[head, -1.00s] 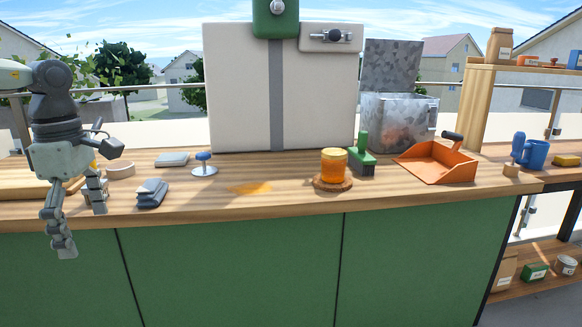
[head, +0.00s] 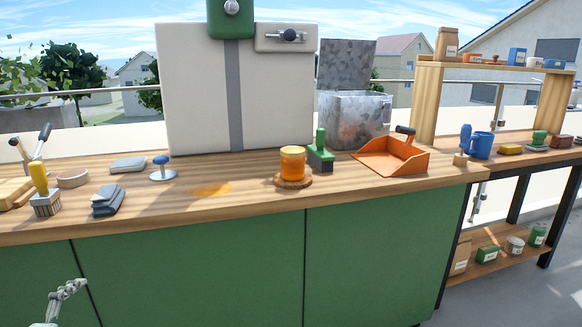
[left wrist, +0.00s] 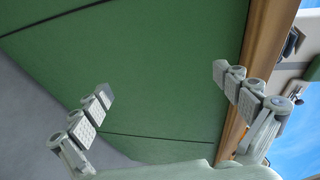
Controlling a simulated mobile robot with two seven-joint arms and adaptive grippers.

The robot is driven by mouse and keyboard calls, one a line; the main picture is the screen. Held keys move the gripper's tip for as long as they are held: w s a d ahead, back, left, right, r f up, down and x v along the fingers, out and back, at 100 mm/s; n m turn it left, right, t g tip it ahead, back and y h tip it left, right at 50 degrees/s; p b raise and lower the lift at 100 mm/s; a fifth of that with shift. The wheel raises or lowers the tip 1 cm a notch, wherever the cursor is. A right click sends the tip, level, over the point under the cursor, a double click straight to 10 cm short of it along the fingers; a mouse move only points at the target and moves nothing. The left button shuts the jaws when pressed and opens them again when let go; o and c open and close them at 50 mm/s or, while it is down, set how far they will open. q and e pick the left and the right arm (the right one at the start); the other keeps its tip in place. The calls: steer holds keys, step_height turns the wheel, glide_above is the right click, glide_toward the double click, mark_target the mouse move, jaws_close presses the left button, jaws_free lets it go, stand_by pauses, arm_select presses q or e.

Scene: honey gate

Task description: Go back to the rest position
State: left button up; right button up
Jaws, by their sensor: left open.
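My left gripper shows in part at the bottom left of the head view (head: 64,294), low in front of the green cabinet (head: 190,275). In the left wrist view the gripper (left wrist: 162,84) has its two fingers wide apart with nothing between them. The cabinet's green front and the wooden counter edge (left wrist: 268,40) lie beyond the fingers. The gripper is clear of everything on the counter. My right gripper is not in view.
On the counter (head: 130,218) stand a honey jar (head: 293,163) on a wooden coaster, a brush (head: 45,200), folded cloths (head: 107,200), a blue-knobbed tool (head: 162,170) and an orange dustpan (head: 392,157). An amber patch (head: 210,190) lies on the wood. Floor at right is open.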

arm_select(q)
steer(key=s+d+f+n+g+y, duration=0.1)
steer(key=s+f+n+g, duration=0.1)
steer(key=s+f+n, duration=0.3)
steer(key=s+f+n+g+y, duration=0.2)
steer(key=f+n, duration=0.1)
steer(key=f, duration=0.4)
steer(key=s+d+f+n+g+h, duration=0.2)
steer(key=s+d+f+n+g, duration=0.5)
steer(key=s+d+f, duration=0.7)
steer(key=shift+s+d+f+g+h, duration=0.15)
steer(key=shift+s+d+g+h, duration=0.25)
steer(key=shift+s+d, duration=0.75)
steer(key=shift+w+d, duration=0.1)
